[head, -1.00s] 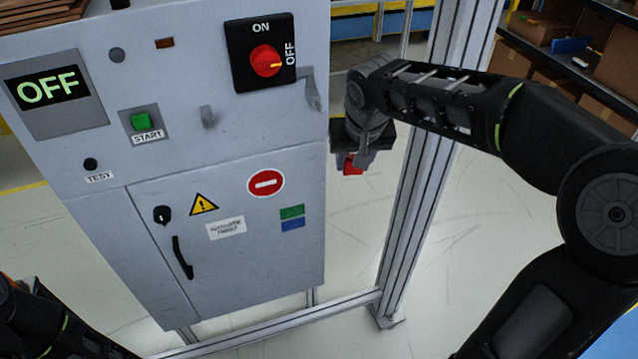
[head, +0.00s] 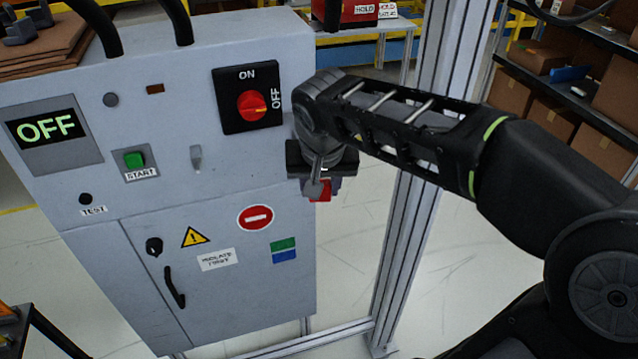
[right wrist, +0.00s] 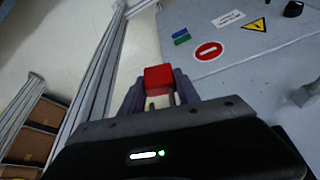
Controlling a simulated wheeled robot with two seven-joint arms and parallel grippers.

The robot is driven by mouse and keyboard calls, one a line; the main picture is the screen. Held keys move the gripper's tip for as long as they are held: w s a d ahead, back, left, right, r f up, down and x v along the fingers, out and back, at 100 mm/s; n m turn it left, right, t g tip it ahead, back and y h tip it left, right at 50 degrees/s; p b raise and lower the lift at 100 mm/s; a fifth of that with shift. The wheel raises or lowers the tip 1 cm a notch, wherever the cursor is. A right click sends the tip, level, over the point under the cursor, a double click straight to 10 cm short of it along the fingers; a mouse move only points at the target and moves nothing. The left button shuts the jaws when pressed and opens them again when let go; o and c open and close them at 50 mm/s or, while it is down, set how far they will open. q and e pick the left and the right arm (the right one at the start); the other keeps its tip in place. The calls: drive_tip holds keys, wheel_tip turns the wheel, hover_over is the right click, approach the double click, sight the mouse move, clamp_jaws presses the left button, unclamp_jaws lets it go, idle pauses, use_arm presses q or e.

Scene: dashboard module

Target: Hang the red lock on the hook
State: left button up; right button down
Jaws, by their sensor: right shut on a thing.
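The red lock (head: 320,191) is held in my right gripper (head: 318,184), just off the right edge of the grey cabinet. In the right wrist view the red lock (right wrist: 158,78) sits between the two fingers of my right gripper (right wrist: 160,95), which is shut on it. Its shackle is mostly hidden. A small grey hook (head: 196,158) sticks out of the cabinet front, left of and a little above the lock, with a gap between them.
The cabinet (head: 130,250) carries a red rotary switch (head: 252,106), a green start button (head: 134,160), an OFF display (head: 47,129) and a door handle (head: 174,287). An aluminium post (head: 408,230) stands right of the lock. Shelves with boxes (head: 540,100) are behind.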

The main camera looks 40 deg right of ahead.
drive_tip(key=shift+w, duration=0.1)
drive_tip(key=w+d+f+p, duration=0.1)
drive_tip(key=w+d+p, duration=0.1)
drive_tip(key=w, duration=0.7)
drive_tip(key=shift+d+f, duration=0.4)
drive_tip(key=shift+d, duration=0.2)
idle(0.3)
drive_tip(key=shift+w, duration=0.1)
idle(0.5)
drive_tip(key=c, duration=0.8)
unclamp_jaws()
